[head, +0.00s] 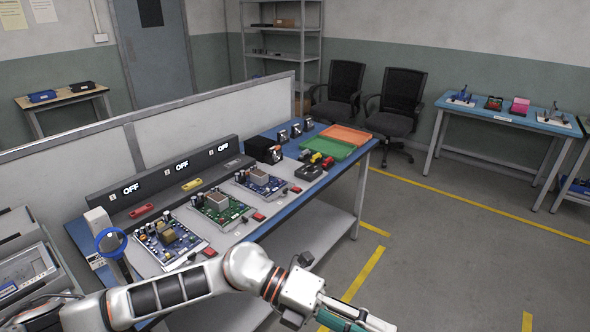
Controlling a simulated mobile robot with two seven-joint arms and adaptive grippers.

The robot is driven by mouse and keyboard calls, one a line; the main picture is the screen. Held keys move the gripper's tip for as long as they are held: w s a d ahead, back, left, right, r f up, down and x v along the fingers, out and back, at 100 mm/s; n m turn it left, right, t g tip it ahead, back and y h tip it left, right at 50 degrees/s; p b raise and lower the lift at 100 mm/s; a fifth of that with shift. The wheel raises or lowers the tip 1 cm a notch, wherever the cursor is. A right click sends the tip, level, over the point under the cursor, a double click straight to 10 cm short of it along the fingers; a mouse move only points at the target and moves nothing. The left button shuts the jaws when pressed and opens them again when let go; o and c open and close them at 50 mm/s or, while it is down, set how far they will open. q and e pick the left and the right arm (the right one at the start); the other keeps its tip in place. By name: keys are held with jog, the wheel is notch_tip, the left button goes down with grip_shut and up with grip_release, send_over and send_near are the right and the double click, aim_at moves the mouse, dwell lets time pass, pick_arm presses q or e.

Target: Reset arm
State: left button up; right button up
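My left arm reaches in from the lower left across the bottom of the head view, in front of the workbench. My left gripper (356,318) is at the bottom edge, right of centre, over the floor and away from the bench. Its fingers, with teal parts, point to the lower right and are partly cut off by the frame. I see nothing held in it, but I cannot tell whether it is open or shut. My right gripper is not in view.
The workbench (286,206) holds several circuit boards, a grey panel (160,181) showing OFF, an orange tray (346,134) and a green tray (331,148). Two black chairs and a blue table (509,117) stand behind. The floor (455,265) at right is clear.

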pick_arm(q)
jog(key=w+r+n+t+h, duration=0.4)
jog(key=r+n+t+h, duration=0.25)
jog(key=n, duration=0.35)
jog(key=w+a+f+n+t+y, duration=0.5)
jog(key=w+a+f+n+t, duration=0.4)
jog(key=n+t, duration=0.55)
jog(key=s+a+f+n+y, duration=0.3)
jog(key=a+f+n+y, duration=0.5)
jog(key=a+f, duration=0.35)
jog(key=s+a+f+n+g+y, duration=0.4)
jog(key=s+a+f+n, duration=0.1)
jog(key=s+a+f, duration=0.7)
notch_tip(320, 180, down, 3)
jog(key=shift+s+a+r+g+y, duration=0.1)
jog(key=shift+s+a+g+y, duration=0.2)
jog(key=shift+a+y, duration=0.1)
